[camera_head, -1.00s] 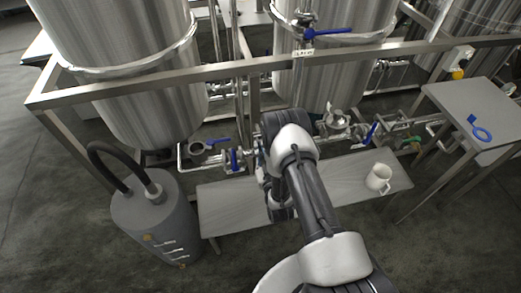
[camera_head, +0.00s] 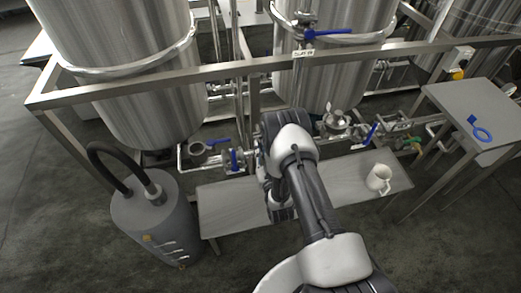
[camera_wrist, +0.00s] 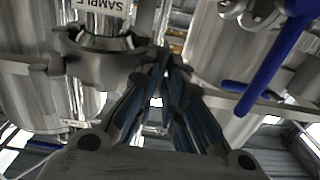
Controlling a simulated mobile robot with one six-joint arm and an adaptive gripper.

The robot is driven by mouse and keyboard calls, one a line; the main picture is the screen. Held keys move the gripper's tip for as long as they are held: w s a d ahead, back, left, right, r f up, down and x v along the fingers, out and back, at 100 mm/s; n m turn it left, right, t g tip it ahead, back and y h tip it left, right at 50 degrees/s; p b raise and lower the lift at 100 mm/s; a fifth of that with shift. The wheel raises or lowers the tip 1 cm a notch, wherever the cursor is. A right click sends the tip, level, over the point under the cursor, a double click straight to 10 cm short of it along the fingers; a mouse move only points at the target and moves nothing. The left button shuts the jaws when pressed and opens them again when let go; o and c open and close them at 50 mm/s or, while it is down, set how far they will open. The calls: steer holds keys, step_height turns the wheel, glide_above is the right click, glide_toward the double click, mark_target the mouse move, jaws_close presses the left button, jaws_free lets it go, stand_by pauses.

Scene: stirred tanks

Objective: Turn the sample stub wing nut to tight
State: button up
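In the wrist view a metal stub with a white SAMPLE label (camera_wrist: 104,12) stands at the upper left, with a dark clamp ring (camera_wrist: 98,42) around it. My gripper (camera_wrist: 167,62) is just right of the clamp, its dark blue-grey fingers converging until the tips are almost together. The wing nut cannot be made out clearly. It may be hidden at or behind the fingertips, and I cannot tell whether they hold it. In the head view my arm covers the stub, and my gripper is hidden.
A blue valve handle (camera_wrist: 274,62) hangs right of my fingers in the wrist view. In the head view a steel frame rail (camera_head: 230,68) crosses before the tanks. A low bench (camera_head: 225,212) bears a white jug (camera_head: 378,178). A grey canister (camera_head: 155,225) stands left.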

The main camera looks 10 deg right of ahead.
steer(key=o, duration=0.3)
step_height(320, 180, up, 10)
stand_by(0.7)
stand_by(0.3)
